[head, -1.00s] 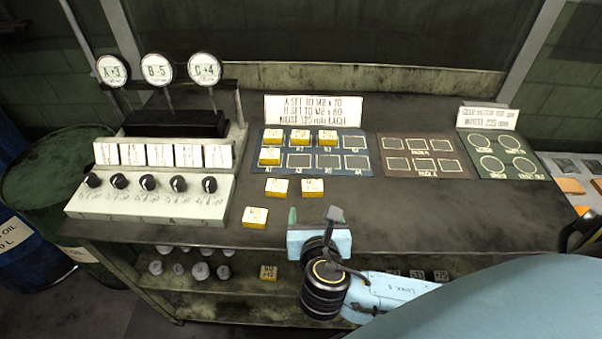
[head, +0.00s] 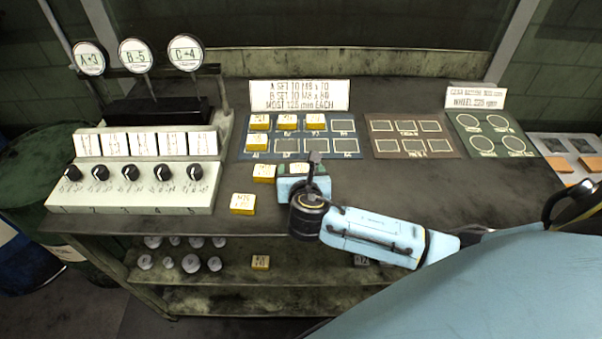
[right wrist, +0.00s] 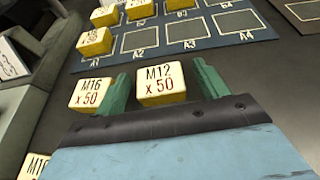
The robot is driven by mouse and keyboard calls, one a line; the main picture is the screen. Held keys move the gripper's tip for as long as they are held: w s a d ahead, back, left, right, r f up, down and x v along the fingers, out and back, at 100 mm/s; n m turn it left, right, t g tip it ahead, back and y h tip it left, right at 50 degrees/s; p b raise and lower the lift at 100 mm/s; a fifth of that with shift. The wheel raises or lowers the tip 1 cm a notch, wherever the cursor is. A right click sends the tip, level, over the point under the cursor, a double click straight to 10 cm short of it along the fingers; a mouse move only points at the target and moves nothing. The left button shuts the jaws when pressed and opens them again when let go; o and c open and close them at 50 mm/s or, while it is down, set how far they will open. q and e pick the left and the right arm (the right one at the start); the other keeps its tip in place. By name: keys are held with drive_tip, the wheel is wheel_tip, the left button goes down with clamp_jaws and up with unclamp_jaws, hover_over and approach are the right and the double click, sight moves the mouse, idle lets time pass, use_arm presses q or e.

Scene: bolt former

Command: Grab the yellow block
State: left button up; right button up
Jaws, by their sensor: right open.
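Several yellow blocks with white labelled tops are in view. In the right wrist view, the M12 x 50 block (right wrist: 162,85) lies between the two green fingers of my right gripper (right wrist: 163,84), which stand apart on either side of it. The M16 x 50 block (right wrist: 91,92) lies just left of the left finger; it also shows in the head view (head: 264,173). In the head view my right gripper (head: 304,172) is low over the table and largely hides the M12 block. Another yellow block (head: 242,204) lies nearer the front edge. My left gripper is not in view.
A blue mat (head: 368,151) behind my gripper holds several more yellow blocks (head: 288,122) in its slots. A knob panel (head: 130,192) stands at left. A brown mat (head: 411,148) and a green mat (head: 491,150) lie at right.

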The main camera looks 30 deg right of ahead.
drive_tip(key=c, duration=1.1)
